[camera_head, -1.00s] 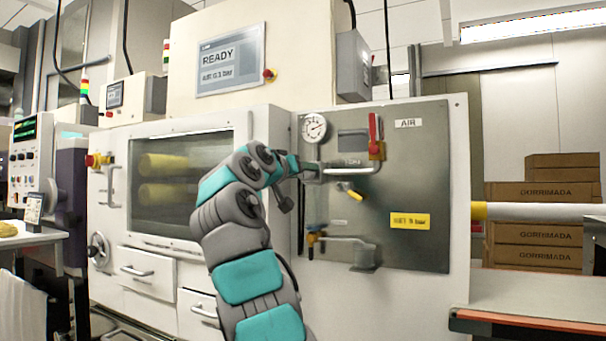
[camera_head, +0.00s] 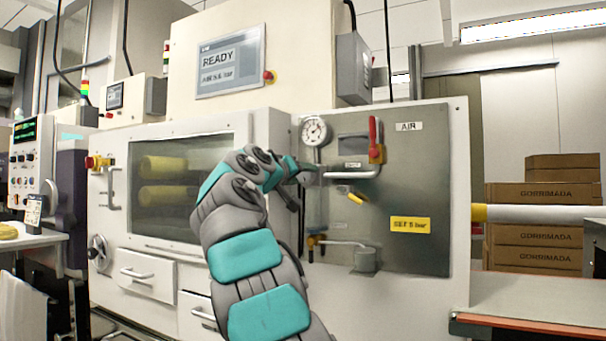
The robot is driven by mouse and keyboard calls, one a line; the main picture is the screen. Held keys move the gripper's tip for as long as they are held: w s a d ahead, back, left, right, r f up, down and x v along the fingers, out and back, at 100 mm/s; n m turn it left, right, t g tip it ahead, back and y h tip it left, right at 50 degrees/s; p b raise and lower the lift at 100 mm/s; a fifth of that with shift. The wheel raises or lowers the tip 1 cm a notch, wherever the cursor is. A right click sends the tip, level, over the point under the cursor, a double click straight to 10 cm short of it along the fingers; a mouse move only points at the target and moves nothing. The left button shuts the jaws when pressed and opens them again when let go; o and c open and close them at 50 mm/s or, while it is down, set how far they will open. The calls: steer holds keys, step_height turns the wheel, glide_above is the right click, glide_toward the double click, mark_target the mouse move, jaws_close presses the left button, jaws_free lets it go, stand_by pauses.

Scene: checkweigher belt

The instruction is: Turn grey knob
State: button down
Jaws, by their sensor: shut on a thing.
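My gripper (camera_head: 304,172) is at the steel air panel (camera_head: 420,180), just below the round pressure gauge (camera_head: 314,131). It is shut on the grey knob (camera_head: 315,174), which is mostly hidden behind the fingers and wrist. The gauge has a white face with a dark needle. The screen (camera_head: 230,62) above reads READY, with an air pressure line that looks like 5.6 bar. A yellow label (camera_head: 410,225) on the panel seems to read SET 5 bar.
A red-handled valve (camera_head: 375,140) sits right of the knob, with a yellow lever (camera_head: 350,194) below. Cardboard boxes (camera_head: 545,192) and a bench (camera_head: 530,300) are at the right.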

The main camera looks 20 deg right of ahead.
steer(key=shift+a+n+p, duration=0.1)
steer(key=shift+n+p, duration=0.3)
steer(key=shift+n, duration=0.3)
steer(key=shift+c, duration=1.5)
jaws_free()
steer(key=b+v, duration=0.1)
steer(key=v, duration=0.6)
steer(key=shift+s+a+b, duration=0.2)
steer(key=shift+a+b, duration=0.1)
